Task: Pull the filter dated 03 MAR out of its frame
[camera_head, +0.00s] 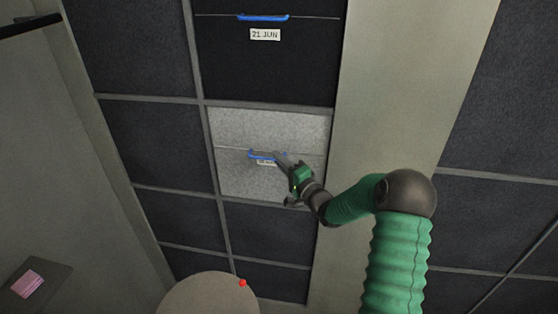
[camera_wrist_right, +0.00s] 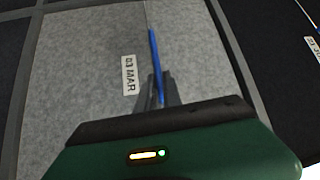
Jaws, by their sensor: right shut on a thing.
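The filter dated 03 MAR (camera_head: 235,125) is a light grey panel sitting in its frame in the head view. It fills most of the right wrist view (camera_wrist_right: 90,70), where its white label (camera_wrist_right: 129,75) reads 03 MAR. A blue handle (camera_head: 256,155) crosses its middle, and it also shows in the wrist view (camera_wrist_right: 153,60). My right gripper (camera_head: 281,158) is shut on the blue handle, and its fingers (camera_wrist_right: 160,90) hide part of it. The label is partly covered in the head view. My left gripper is not in view.
A dark filter labelled 21 JUN (camera_head: 265,60) with its own blue handle is above the grey one. Other dark panels (camera_head: 145,140) surround it. A pale column (camera_head: 395,85) stands to the right. A pink item (camera_head: 27,284) lies on a dark surface at lower left.

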